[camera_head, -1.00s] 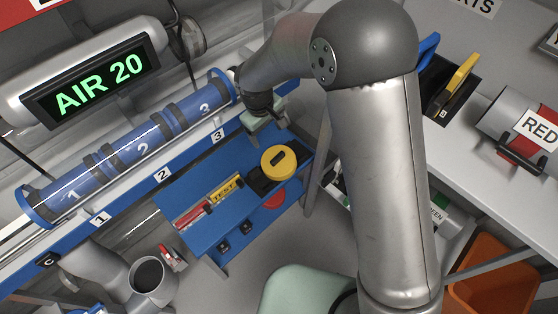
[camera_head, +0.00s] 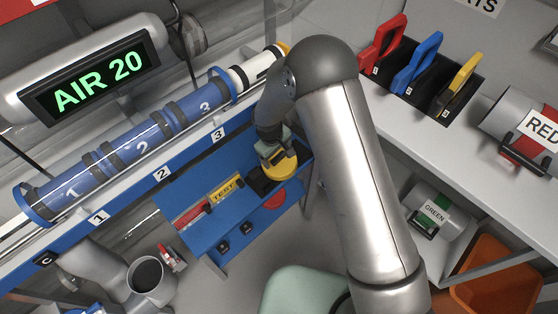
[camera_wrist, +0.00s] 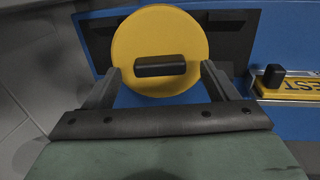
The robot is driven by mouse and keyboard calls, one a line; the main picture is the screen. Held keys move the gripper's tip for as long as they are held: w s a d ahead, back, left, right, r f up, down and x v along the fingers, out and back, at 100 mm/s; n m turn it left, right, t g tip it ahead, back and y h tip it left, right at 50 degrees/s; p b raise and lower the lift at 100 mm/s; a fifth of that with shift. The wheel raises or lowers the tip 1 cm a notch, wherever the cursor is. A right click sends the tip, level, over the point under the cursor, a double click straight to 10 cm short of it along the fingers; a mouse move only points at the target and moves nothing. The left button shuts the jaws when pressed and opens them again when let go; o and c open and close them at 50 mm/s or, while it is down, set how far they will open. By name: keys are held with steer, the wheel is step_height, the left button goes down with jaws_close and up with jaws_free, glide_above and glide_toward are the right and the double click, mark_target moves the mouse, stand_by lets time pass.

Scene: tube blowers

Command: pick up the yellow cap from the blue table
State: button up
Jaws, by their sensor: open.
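The yellow cap (camera_head: 283,170) is a round disc with a black grip bar across its middle. It sits on a black holder on the blue table (camera_head: 205,232). In the wrist view the cap (camera_wrist: 150,35) lies just past my gripper (camera_wrist: 160,80), whose two fingers are spread at either side of the cap's lower part. The black bar (camera_wrist: 160,66) lies between the fingertips, with space on both sides. My gripper (camera_head: 277,158) is open and empty, right above the cap in the head view, and hides part of it.
A yellow TEST block (camera_head: 226,188) and a red-handled item (camera_head: 190,214) lie on the table left of the cap. The blue tube (camera_head: 130,145) with its rail runs behind the table. Coloured handles (camera_head: 420,62) stand on the shelf at right.

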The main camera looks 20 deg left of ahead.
step_height(320, 180, down, 2)
steer(key=shift+w+d, duration=0.1)
steer(key=shift+w, duration=0.05)
steer(key=shift+c, duration=0.3)
steer(key=c, duration=1)
steer(key=shift+c, duration=0.2)
steer(key=shift+r, duration=0.15)
